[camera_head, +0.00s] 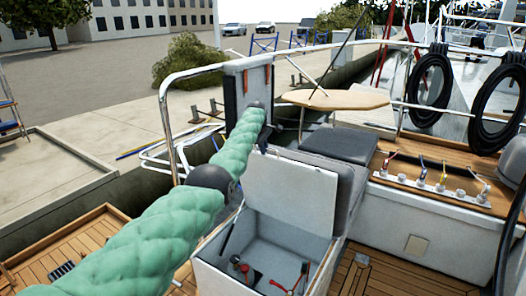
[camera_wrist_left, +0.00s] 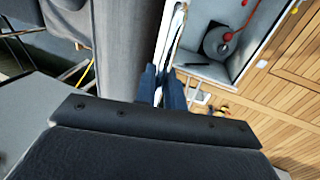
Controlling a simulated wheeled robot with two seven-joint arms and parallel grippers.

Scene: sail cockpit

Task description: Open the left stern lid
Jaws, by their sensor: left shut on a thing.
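The left stern lid (camera_head: 290,192) is a white panel that stands raised, nearly upright, at the back of its locker. The open locker (camera_head: 208,277) shows a pale grey inside. My left gripper (camera_head: 263,143) is at the lid's upper left corner, at the end of my green-sleeved arm. In the left wrist view, the dark fingers of the gripper (camera_wrist_left: 162,88) are shut on the thin white edge of the lid (camera_wrist_left: 171,40). The exact finger contact is small and partly shaded. My right gripper is not in view.
Inside the locker are a dark round fitting with a red part (camera_head: 240,269) and a red handle (camera_head: 289,286). A dark grey cushion (camera_head: 340,146) and an oval wooden table (camera_head: 335,99) lie behind the lid. A metal rail (camera_head: 165,120) curves at left.

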